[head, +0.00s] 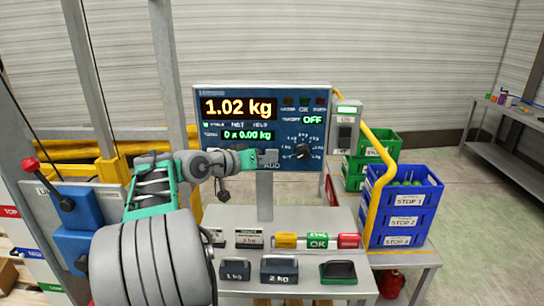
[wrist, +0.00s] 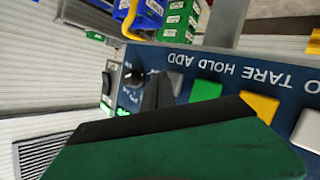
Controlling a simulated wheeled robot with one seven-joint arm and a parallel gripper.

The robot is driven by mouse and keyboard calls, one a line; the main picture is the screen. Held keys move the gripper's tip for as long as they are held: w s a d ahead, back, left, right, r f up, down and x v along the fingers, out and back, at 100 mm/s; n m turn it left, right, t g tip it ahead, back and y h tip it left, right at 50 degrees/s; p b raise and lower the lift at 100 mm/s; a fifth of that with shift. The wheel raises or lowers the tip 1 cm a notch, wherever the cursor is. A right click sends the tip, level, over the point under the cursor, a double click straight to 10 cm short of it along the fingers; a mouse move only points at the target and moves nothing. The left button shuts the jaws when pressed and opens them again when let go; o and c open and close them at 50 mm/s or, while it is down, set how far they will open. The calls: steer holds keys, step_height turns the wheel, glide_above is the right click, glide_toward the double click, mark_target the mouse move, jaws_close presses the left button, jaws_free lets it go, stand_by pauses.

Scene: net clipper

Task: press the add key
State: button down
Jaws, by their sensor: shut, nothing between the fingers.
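The weighing panel (head: 214,143) faces me and reads 1.02 kg, with 0 x 0.00 kg in green below. My gripper (head: 268,158) is shut and empty at the panel's lower edge, just above the ADD label (head: 271,167), and hides the keys there. In the wrist view the labels appear upside down, with ADD (wrist: 177,60) farthest left. The dark fingers (wrist: 157,92) are together beside a pale key (wrist: 179,82), the one nearest that label. I cannot tell whether they touch it. Green (wrist: 205,91) and yellow (wrist: 261,105) keys lie to its right.
A black knob (head: 303,151) sits right of my gripper. Below are the bench (head: 338,211), coloured blocks (head: 318,241) and dark weights (head: 279,269). Blue crates (head: 403,222) and green crates (head: 384,143) stand right, near a yellow rail (head: 378,185).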

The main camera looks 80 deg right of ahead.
steer(key=shift+d, duration=0.3)
steer(key=shift+a, duration=0.1)
stand_by(0.4)
steer(key=shift+s+a+b, duration=0.1)
steer(key=shift+a+b, duration=0.3)
steer(key=shift+a, duration=0.3)
steer(key=shift+s+a+b, duration=0.2)
steer(key=shift+a+b, duration=0.2)
steer(key=shift+a, duration=0.4)
steer(key=shift+s+a+b, duration=0.15)
steer(key=shift+a+b, duration=0.2)
steer(key=shift+a, duration=0.5)
steer(key=shift+s+a+b, duration=0.2)
steer(key=shift+a+b, duration=0.2)
steer(key=shift+a, duration=0.4)
